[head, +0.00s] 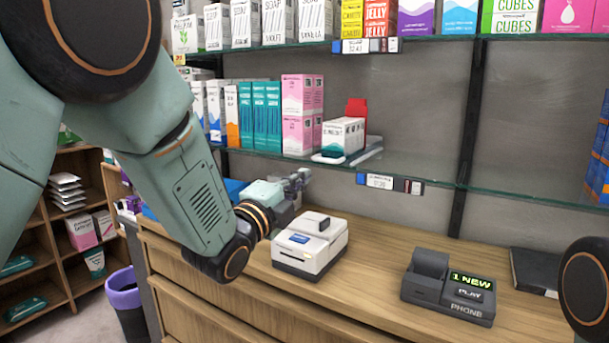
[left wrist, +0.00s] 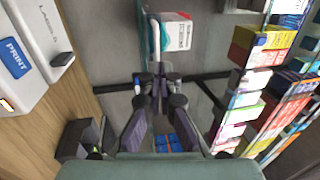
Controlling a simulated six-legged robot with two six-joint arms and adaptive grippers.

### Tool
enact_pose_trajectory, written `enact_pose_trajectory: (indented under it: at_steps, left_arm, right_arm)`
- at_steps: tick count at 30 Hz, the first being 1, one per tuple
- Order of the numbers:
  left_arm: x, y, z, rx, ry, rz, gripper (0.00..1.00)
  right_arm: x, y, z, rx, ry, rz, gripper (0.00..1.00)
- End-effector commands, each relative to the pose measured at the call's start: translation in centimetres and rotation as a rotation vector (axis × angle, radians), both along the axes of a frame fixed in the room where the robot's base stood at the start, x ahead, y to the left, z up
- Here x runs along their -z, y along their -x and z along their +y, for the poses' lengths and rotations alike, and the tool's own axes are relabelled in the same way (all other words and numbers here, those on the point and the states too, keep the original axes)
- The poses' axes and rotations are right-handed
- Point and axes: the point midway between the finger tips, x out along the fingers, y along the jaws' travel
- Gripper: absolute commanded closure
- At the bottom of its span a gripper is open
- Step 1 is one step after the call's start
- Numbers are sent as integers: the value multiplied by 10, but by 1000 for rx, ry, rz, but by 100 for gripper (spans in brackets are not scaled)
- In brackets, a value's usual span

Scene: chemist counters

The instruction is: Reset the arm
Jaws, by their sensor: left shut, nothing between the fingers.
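My left arm comes in from the left in the head view, and its gripper (head: 299,180) is above the wooden counter, just behind and to the left of the white label printer (head: 311,246). In the left wrist view the fingers of my left gripper (left wrist: 159,82) are together, with nothing held between them. Part of my right arm shows at the right edge of the head view, but its gripper is out of sight.
A black phone unit (head: 448,288) and a dark flat book (head: 535,271) lie on the counter (head: 365,310). Glass shelves (head: 420,175) with several boxes hang behind. A purple-rimmed bin (head: 125,297) stands on the floor at left.

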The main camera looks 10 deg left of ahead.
Motion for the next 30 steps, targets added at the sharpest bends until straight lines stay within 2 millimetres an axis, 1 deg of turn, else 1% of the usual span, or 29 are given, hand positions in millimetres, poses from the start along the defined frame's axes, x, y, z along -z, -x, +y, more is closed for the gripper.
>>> enact_pose_trajectory:
  at_steps: [6, 12, 17, 20, 23, 26, 29, 30]
  left_arm:
    - [8, 34, 13, -2, 2, 5, 100]
    - [12, 58, 21, -1, 2, 3, 100]
    - [13, 66, 24, 2, 16, 7, 100]
    - [18, 66, 25, 13, 91, 56, 100]
    - [35, 64, 30, 4, 243, 183, 100]
    - [64, 67, 39, -38, 436, 351, 100]
    - [117, 78, 51, -126, 639, 554, 100]
    - [142, 86, 55, -172, 721, 638, 100]
  right_arm:
    - [0, 0, 0, 0, 0, 0, 64]
    - [0, 0, 0, 0, 0, 0, 64]
    - [0, 0, 0, 0, 0, 0, 64]
    - [0, 0, 0, 0, 0, 0, 64]
    - [0, 0, 0, 0, 0, 0, 64]
    - [0, 0, 0, 0, 0, 0, 64]
    - [0, 0, 0, 0, 0, 0, 64]
    - [0, 0, 0, 0, 0, 0, 64]
